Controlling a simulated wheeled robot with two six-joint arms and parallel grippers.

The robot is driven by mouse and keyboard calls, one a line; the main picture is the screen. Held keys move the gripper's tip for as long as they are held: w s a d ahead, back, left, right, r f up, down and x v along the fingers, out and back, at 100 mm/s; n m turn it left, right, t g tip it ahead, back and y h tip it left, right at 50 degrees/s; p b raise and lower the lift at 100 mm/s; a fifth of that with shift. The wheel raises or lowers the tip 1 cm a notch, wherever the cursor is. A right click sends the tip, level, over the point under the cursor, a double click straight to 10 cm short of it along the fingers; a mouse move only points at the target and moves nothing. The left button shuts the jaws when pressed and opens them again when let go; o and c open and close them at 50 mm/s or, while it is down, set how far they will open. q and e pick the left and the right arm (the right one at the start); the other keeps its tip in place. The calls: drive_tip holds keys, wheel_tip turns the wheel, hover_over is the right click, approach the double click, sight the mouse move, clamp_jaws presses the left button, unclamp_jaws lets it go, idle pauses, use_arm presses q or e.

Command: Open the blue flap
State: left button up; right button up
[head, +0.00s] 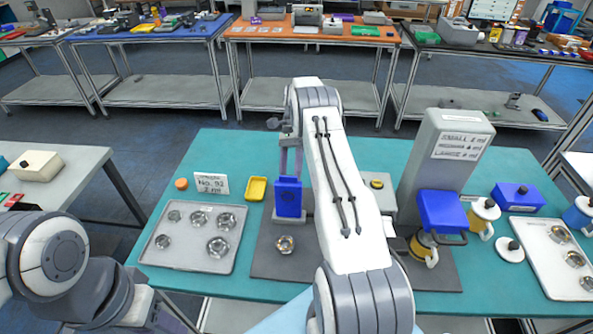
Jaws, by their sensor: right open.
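An upright blue panel (288,198) stands left of my right arm, above a dark mat. A wider blue piece (441,211) sits at the front of the tall grey machine (440,165), above a yellow container (424,245). My right gripper (291,170) points down with its two fingers apart, close to the top of the upright panel. I cannot tell whether they touch. My right forearm hides part of the table. My left arm shows at lower left, its gripper out of view.
One metal nut (285,244) lies before the panel. Another tray (540,280), mugs and a blue box (518,197) are at right.

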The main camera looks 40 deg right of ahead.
drive_tip(key=s+d+r+b, duration=0.6)
drive_tip(key=s+r, duration=0.4)
drive_tip(key=r, duration=0.1)
drive_tip(key=shift+d, duration=0.1)
idle(0.5)
